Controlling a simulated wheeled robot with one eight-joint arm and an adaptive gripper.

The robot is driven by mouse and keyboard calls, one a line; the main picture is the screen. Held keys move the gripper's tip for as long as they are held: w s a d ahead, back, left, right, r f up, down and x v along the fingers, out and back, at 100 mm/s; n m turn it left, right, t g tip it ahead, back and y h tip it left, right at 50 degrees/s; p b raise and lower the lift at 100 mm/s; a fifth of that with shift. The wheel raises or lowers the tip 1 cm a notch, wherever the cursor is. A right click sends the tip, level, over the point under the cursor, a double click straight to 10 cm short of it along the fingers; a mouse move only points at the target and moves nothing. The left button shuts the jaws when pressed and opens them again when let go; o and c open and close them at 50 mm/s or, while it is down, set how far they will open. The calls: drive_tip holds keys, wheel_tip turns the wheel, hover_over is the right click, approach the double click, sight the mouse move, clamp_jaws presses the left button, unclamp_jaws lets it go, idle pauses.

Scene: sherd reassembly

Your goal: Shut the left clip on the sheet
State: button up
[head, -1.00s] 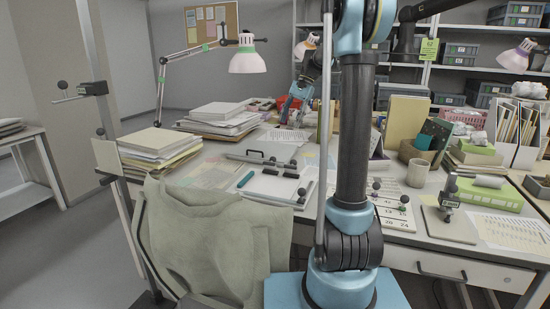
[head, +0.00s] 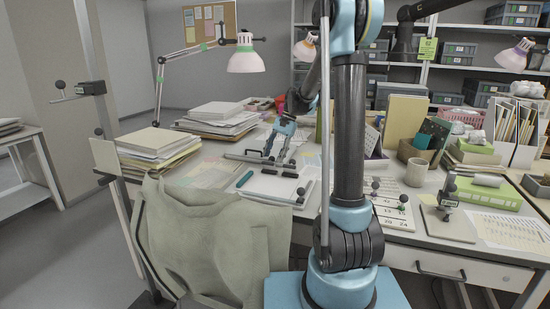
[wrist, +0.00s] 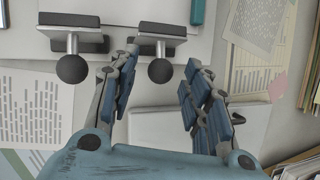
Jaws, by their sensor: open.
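A pale board (head: 262,187) lies on the desk, with two black-padded clips along its far edge. The left clip (head: 269,171) is the right-hand one in the wrist view (wrist: 163,31), which looks from the opposite side. Its dark ball knob (wrist: 159,71) lies between my spread fingertips, with no clear contact. The other clip (head: 289,174) has its knob outside my left finger in the wrist view (wrist: 71,69). My gripper (head: 283,160) is open and empty, pointing down at the far edge. I cannot tell whether either clip's pad presses on a sheet.
A teal stick (head: 244,179) lies on the board's left side. Paper stacks (head: 158,150) stand at left. A mug (head: 417,172) and a numbered card (head: 395,210) are at right. A draped chair stands in front.

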drive_tip(key=shift+s+a+f, duration=0.1)
drive_tip(key=shift+a+f, duration=0.05)
drive_tip(key=shift+f, duration=0.3)
